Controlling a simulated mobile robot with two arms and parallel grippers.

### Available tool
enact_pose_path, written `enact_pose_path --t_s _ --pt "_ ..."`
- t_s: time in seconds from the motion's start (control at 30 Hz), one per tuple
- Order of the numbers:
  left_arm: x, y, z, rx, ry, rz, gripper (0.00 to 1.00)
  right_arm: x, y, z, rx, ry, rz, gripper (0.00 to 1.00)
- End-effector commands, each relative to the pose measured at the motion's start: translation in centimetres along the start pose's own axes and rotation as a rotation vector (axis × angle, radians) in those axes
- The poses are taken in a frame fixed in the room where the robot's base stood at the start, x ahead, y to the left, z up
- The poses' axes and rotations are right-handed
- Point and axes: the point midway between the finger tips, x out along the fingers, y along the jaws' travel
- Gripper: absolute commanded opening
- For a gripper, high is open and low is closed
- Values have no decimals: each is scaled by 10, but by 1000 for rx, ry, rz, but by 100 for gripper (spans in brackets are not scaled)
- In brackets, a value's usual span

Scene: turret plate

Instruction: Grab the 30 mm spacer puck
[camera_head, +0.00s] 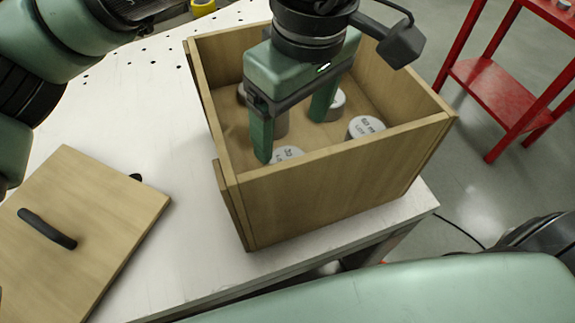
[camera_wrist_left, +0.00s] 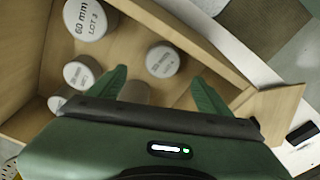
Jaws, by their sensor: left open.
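An open wooden box (camera_head: 330,190) holds several grey cylindrical pucks with white printed tops. The spacer puck at the near wall (camera_head: 287,154) seems to read 30, though its print is partly hidden; it also shows in the left wrist view (camera_wrist_left: 162,60), just ahead of the fingertips. A 60 mm puck (camera_head: 366,126) stands to its right; its label is clear in the wrist view (camera_wrist_left: 90,18). My left gripper (camera_head: 291,140) reaches down into the box with fingers apart and nothing gripped. One fingertip is beside the near-wall puck; contact cannot be told. My right gripper is out of view.
The box walls surround the gripper closely. A wooden lid with a black handle (camera_head: 75,205) lies on the white table (camera_head: 150,110). A red shelf stand (camera_head: 495,90) stands at right.

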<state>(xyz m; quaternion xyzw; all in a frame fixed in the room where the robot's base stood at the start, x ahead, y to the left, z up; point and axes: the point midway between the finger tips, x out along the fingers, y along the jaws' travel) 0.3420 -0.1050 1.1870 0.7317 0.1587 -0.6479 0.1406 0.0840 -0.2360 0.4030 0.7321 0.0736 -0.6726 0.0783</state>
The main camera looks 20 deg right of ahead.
Motion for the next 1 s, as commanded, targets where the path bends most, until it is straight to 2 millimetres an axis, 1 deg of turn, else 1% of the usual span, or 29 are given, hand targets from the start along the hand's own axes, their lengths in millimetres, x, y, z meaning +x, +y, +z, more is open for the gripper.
enact_pose_path --t_s 0.1,0.27,0.37,0.4,0.5,0.6,0.77,0.8,0.87,0.9,0.97,1.0 --pt "12 -1 0 1 -2 -2 79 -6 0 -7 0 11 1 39" --pt "30 -3 3 2 -4 -4 79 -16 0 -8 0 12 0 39" --pt "45 -4 5 1 -5 -3 79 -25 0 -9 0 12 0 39" --pt "52 -4 5 0 -4 -4 79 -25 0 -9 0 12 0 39" --pt "63 -4 5 0 -3 -2 79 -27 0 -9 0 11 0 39" --pt "68 -4 5 0 -2 0 79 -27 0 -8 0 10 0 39" --pt "69 -3 5 0 -1 0 79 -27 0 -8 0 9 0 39" --pt "69 -3 5 0 -1 0 76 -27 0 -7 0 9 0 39" --pt "69 -3 5 0 -1 0 59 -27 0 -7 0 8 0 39" --pt "69 -3 5 0 -1 0 48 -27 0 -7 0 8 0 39" --pt "69 -3 5 0 -1 0 32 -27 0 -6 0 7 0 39" --pt "69 -3 5 0 -1 0 20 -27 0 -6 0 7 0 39"
